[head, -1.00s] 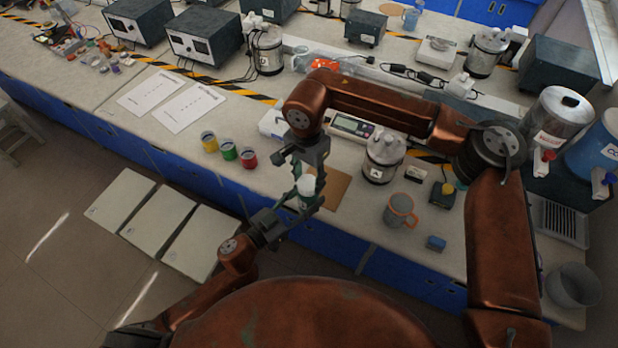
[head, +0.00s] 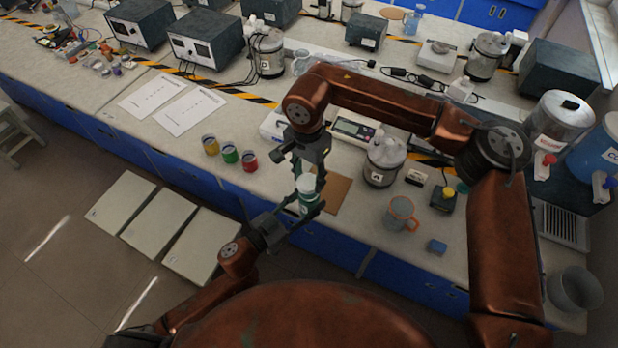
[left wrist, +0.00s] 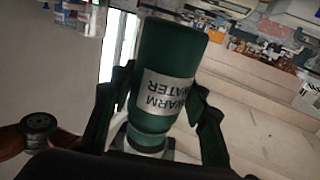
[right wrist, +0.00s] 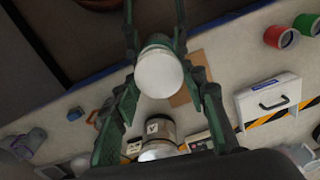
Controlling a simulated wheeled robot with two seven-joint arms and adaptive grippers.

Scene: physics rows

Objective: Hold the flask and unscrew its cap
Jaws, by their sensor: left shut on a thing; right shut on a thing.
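The flask (head: 307,203) is dark green with a white cap (head: 306,184) on top. It is held roughly upright in the air in front of the bench edge. My left gripper (head: 304,209) is shut on the flask's body from the lower left. In the left wrist view the flask (left wrist: 168,65) shows a "WARM WATER" label, upside down in the picture. My right gripper (head: 309,180) comes from above and is shut on the cap. In the right wrist view the round white cap (right wrist: 158,73) lies between the fingers. Any gap between cap and flask cannot be made out.
A brown mat (head: 333,192) lies on the bench behind the flask. A grey mug (head: 399,215), a blue block (head: 437,246) and a steel container (head: 382,163) stand to the right. Yellow, green and red cups (head: 230,153) stand to the left. The bench edge is close below.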

